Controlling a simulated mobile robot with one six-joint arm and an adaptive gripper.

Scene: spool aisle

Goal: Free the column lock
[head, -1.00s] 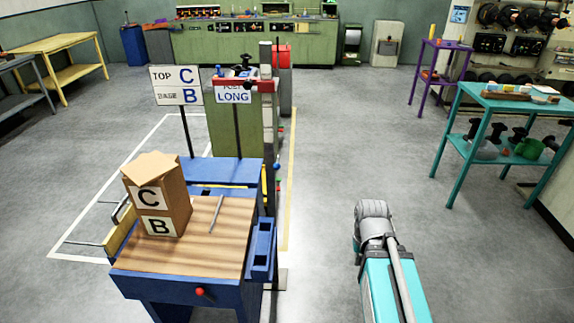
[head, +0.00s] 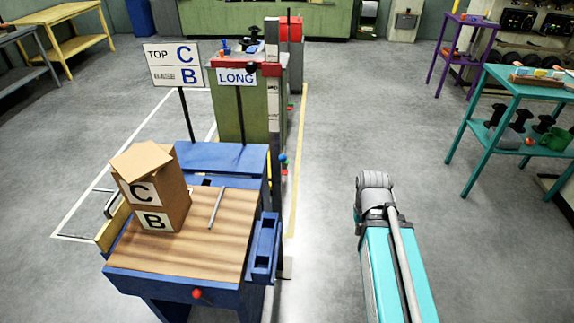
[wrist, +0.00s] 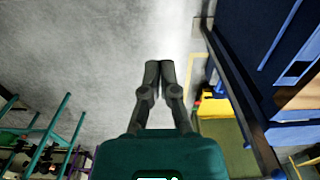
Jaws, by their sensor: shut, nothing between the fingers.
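A grey upright column (head: 272,120) stands behind the blue workbench. A red crosspiece (head: 262,69) with a black knob (head: 251,67) crosses it above a sign reading LONG (head: 236,77). I cannot tell from here whether this knob is the lock or how it is set. Small blue and red knobs (head: 284,160) sit lower beside the column. My gripper (wrist: 160,64) is shut and empty in the wrist view, over bare floor, apart from the blue bench. In the head view my teal arm is right of the bench; the fingers do not show.
The blue workbench (head: 235,250) has a wooden top holding two stacked cartons marked C and B (head: 150,190) and a grey rod (head: 216,208). A sign (head: 172,65) reads TOP C, BASE B. A teal table (head: 500,85) stands right. Floor between is clear.

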